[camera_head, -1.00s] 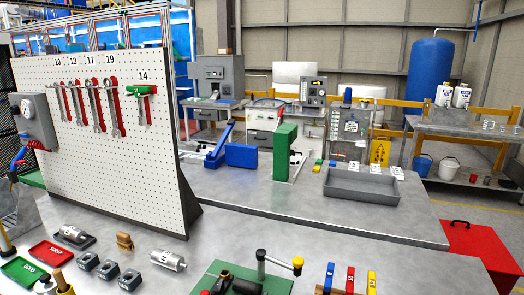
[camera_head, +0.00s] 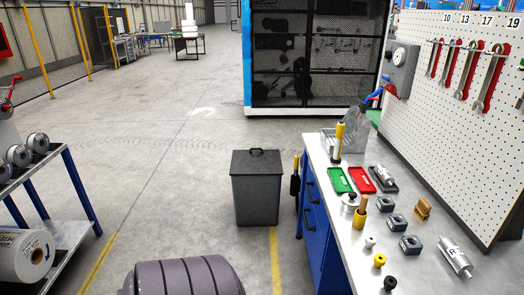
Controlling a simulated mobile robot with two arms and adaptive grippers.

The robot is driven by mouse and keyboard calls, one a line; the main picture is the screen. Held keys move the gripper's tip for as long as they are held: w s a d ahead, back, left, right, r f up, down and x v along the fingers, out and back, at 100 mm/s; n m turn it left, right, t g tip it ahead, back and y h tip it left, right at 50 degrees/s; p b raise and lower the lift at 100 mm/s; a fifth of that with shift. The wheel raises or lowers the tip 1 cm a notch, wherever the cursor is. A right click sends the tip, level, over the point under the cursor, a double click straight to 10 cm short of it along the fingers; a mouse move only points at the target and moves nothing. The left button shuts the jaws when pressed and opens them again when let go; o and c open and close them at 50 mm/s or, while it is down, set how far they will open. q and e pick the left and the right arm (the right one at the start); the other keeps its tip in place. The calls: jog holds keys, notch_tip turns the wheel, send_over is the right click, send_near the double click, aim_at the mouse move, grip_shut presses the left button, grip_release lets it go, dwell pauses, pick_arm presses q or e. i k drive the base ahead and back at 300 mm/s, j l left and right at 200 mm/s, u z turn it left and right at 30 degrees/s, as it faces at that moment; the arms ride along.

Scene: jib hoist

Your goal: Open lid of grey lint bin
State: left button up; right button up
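The grey lint bin (camera_head: 257,201) stands upright on the floor near the middle of the head view, left of the workbench. Its dark flat lid (camera_head: 256,162) is closed on top, with a black handle (camera_head: 257,152) at the middle. Neither of my grippers shows in the view.
A blue workbench (camera_head: 318,243) with a light top holding trays and metal parts stands right of the bin. A brush with a yellow handle (camera_head: 295,180) is between them. A rack (camera_head: 60,235) with rolls is at left. A dark ribbed object (camera_head: 185,277) is in front. Open floor lies behind.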

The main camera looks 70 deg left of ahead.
aim_at(254, 162)
jog(key=j+u, duration=0.2)
jog(key=u, duration=0.2)
jog(key=j+u, duration=0.25)
jog(key=u, duration=0.2)
jog(key=j+u, duration=0.2)
jog(key=u, duration=0.2)
jog(key=i+j+u, duration=0.15)
jog(key=j, duration=0.4)
jog(key=i+j+u, duration=0.2)
jog(key=i+j, duration=0.25)
jog(key=i+j+u, duration=0.15)
jog(key=i+j, duration=0.15)
jog(key=j, duration=0.25)
jog(key=i+j, duration=0.3)
jog(key=i, duration=0.25)
